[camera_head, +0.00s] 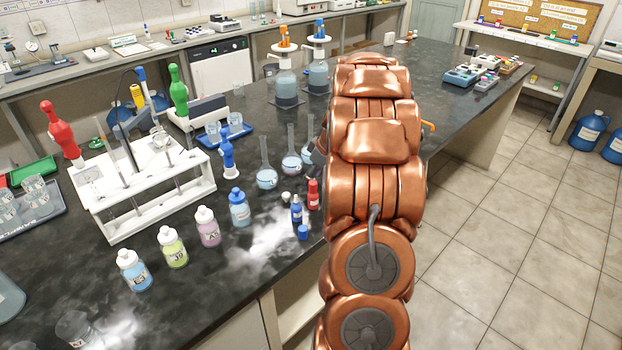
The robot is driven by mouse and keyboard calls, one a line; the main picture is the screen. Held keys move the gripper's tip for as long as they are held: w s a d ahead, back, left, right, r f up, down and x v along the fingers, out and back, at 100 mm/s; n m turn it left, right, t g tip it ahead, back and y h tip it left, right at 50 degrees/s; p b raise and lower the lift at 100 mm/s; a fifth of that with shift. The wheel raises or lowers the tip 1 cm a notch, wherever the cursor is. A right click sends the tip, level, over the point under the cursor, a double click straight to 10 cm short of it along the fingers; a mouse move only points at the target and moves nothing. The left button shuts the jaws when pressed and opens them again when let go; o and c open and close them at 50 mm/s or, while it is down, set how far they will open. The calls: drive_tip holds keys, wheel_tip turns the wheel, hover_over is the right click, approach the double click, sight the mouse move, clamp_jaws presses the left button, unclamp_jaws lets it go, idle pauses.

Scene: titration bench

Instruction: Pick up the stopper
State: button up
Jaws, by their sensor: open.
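I cannot tell for sure which thing is the stopper. A small blue cap-like piece (303,232) lies on the dark bench top (190,275), just in front of a small blue bottle (297,212). A small pale rounded piece (286,197) is behind that bottle, beside a small red bottle (313,196). Either could be a stopper. My copper-coloured arm reaches up the middle of the picture over the bench, right of these pieces. My gripper cannot be made out; the arm hides that area.
Volumetric flasks (266,178) stand just behind the small bottles. Capped bottles (172,247) line up to the left, before a white rack (125,225). Two dispenser bottles (286,82) stand farther back. Open floor (500,220) lies to the right.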

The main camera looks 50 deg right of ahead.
drive_tip(key=shift+w+f, duration=0.1)
drive_tip(key=shift+f, duration=0.2)
drive_tip(key=shift+c, duration=0.2)
drive_tip(key=c, duration=0.8)
drive_tip(key=shift+o, duration=0.2)
drive_tip(key=shift+r, duration=0.1)
